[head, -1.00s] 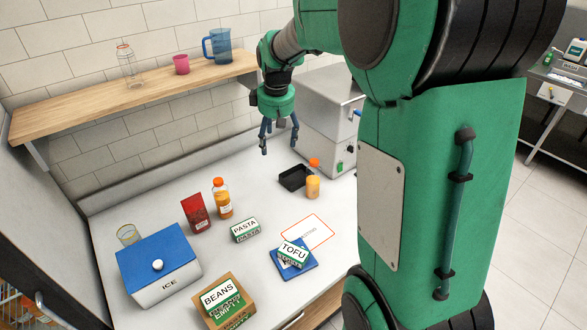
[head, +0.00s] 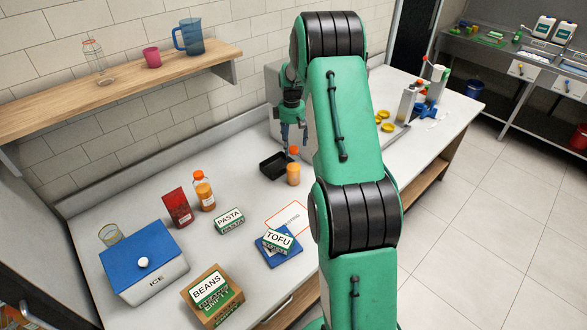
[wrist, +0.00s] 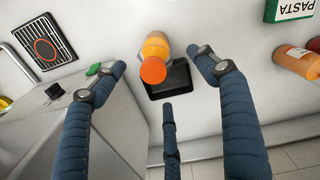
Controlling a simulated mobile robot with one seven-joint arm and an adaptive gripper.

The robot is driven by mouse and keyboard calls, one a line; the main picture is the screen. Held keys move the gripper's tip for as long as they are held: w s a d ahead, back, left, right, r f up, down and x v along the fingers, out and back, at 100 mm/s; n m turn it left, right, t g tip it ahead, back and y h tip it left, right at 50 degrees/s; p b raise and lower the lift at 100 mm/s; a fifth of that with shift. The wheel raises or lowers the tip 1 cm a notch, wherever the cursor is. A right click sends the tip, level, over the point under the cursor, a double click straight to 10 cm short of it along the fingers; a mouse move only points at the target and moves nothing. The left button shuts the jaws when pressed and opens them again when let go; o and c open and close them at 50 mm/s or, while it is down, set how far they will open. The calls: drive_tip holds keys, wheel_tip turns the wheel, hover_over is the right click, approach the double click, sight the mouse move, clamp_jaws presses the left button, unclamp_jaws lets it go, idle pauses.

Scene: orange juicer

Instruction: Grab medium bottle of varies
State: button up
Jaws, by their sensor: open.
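An orange-capped bottle with orange-yellow contents (head: 293,175) stands upright on the counter beside a small black tray. In the wrist view the bottle (wrist: 156,47) shows cap-first between the two side fingers, with no visible contact. My gripper (head: 294,142) is open and empty, pointing down just above and behind this bottle; its spread fingers also show in the wrist view (wrist: 158,72). A second, larger-looking orange-capped bottle (head: 204,194) stands farther left beside a red packet; part of it shows at the right edge of the wrist view (wrist: 300,62).
The black tray (head: 270,167) lies close to the bottle's left. A grey machine (wrist: 60,135) stands close to my gripper. A red packet (head: 178,208), pasta box (head: 229,226), tofu box (head: 278,243), ice bin (head: 150,280) and beans box (head: 226,312) occupy the counter's front and left.

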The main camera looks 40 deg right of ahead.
sight(293, 167)
drive_tip(key=shift+d+f, duration=0.75)
drive_tip(key=shift+f, duration=0.1)
drive_tip(key=shift+f+b, duration=0.35)
drive_tip(key=shift+f, duration=3.95)
drive_tip(key=shift+a, duration=0.1)
drive_tip(key=shift+w+a+f+b, duration=0.1)
drive_tip(key=shift+f+b, duration=0.2)
drive_tip(key=shift+f, duration=2.3)
drive_tip(key=c, duration=1.6)
